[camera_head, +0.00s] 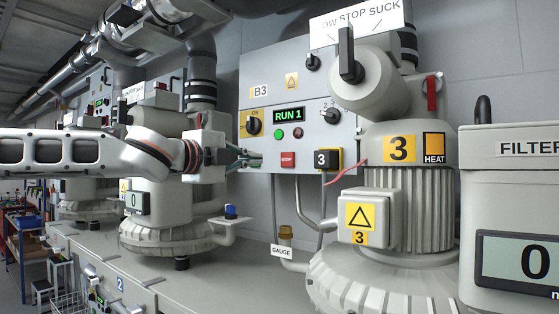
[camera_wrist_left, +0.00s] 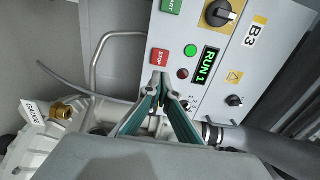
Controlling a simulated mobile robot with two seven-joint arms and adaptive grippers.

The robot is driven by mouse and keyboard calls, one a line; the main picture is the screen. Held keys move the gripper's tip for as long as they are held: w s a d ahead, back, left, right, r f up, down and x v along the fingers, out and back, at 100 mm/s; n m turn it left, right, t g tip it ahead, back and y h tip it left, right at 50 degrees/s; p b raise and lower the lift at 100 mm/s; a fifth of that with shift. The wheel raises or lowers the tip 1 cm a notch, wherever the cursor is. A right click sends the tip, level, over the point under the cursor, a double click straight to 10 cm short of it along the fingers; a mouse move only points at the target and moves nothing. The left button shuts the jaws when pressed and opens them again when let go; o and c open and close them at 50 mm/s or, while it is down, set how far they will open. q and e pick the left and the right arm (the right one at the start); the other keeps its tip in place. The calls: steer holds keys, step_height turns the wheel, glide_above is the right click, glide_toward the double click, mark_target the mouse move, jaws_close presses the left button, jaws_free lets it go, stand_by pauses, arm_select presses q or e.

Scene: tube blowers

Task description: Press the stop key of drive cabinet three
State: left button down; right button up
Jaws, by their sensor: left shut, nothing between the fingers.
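The drive cabinet (camera_head: 300,70) is a light grey panel marked B3, with a green display (camera_head: 289,114) reading RUN 1. Its red stop key (camera_head: 288,159) sits low on the panel; in the left wrist view the key (camera_wrist_left: 159,55) reads STOP. My left gripper (camera_head: 258,159) is shut and empty, to the left of the stop key in the head view. In the left wrist view its fingertips (camera_wrist_left: 163,78) are just below the key; whether they touch the panel I cannot tell. A green start key (camera_wrist_left: 172,5) shows at the top there. My right gripper is out of view.
A rotary knob (camera_head: 254,125) is above my left gripper. The large blower marked 3 (camera_head: 399,150) stands further right. A gauge fitting (camera_head: 286,236) is below the cabinet. Another blower (camera_head: 165,215) stands left.

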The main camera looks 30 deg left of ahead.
mark_target(286, 159)
arm_select(q)
steer(key=w, duration=0.3)
steer(key=w+d+p, duration=0.1)
steer(key=w, duration=0.7)
steer(key=shift+w+d, duration=0.1)
steer(key=shift+d, duration=0.2)
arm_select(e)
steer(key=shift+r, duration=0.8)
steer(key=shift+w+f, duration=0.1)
